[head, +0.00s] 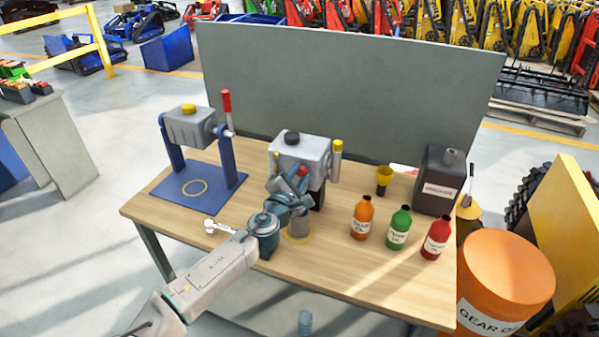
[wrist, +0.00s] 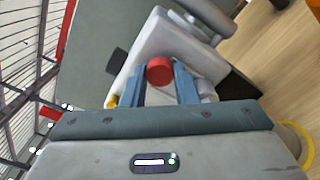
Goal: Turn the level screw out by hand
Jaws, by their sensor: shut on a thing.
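The level screw appears as a red round head (wrist: 160,71) on the near face of a light grey housing (wrist: 165,45) in the wrist view. In the head view the housing (head: 312,150) stands on the wooden bench, with a black cap on top, and a bit of the red screw (head: 303,171) shows beside my gripper. My gripper (head: 291,183) reaches the front of the housing. Its two blue fingers are shut on the screw, one on each side of the red head. The screw's thread is hidden.
A grey cylinder (head: 299,223) stands at a yellow ring below my gripper. Orange (head: 362,219), green (head: 398,229) and red (head: 435,238) bottles, a yellow funnel (head: 384,177) and a dark canister (head: 436,176) stand right. A blue stand (head: 187,185) is left.

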